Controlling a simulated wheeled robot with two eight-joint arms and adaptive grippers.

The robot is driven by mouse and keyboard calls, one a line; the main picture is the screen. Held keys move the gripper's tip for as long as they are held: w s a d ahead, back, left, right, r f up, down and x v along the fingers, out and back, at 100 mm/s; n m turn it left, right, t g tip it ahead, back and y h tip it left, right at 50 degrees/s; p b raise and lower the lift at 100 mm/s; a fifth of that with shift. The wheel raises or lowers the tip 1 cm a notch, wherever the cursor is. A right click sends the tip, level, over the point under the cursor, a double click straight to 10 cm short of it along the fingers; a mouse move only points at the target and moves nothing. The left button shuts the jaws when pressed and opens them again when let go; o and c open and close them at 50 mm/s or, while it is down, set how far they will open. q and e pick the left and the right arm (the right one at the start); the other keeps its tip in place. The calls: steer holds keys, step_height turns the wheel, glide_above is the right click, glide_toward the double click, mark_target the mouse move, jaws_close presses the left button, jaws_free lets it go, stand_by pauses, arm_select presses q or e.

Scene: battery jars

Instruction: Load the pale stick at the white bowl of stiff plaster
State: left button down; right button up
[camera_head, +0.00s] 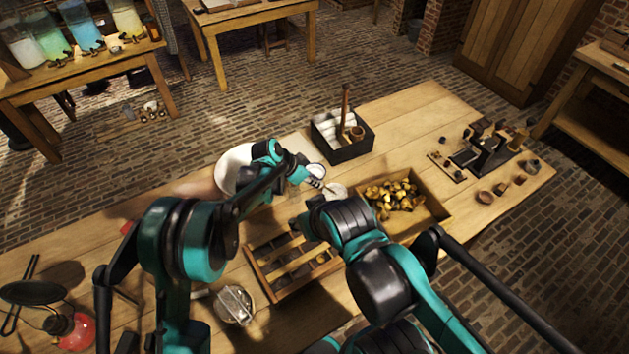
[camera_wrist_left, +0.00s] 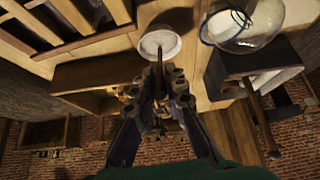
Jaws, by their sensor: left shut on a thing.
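My left gripper (camera_head: 314,182) is shut on a thin stick (camera_head: 328,188). The stick's free end points at the small white bowl (camera_head: 337,191) on the table. In the left wrist view the stick (camera_wrist_left: 159,60) runs from between the fingertips (camera_wrist_left: 159,78) to the white bowl (camera_wrist_left: 160,37), its tip over or in the pale filling. Whether it touches the plaster, or carries any, I cannot tell. My right arm reaches in from the bottom; its hand (camera_head: 298,224) is near the bowl's front left, and its fingers are not clear.
A clear glass vessel (camera_wrist_left: 250,30) stands close by the bowl. A black box (camera_head: 348,151) with white rolls is behind. A wooden tray (camera_head: 437,212) of brassy pieces is to the right, a slotted wooden rack (camera_head: 262,277) in front, a large white basin (camera_head: 229,167) to the left.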

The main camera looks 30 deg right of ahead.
arm_select(q)
steer(key=shift+r, duration=0.1)
steer(key=shift+r+p, duration=1.75)
steer(key=shift+r, duration=1.65)
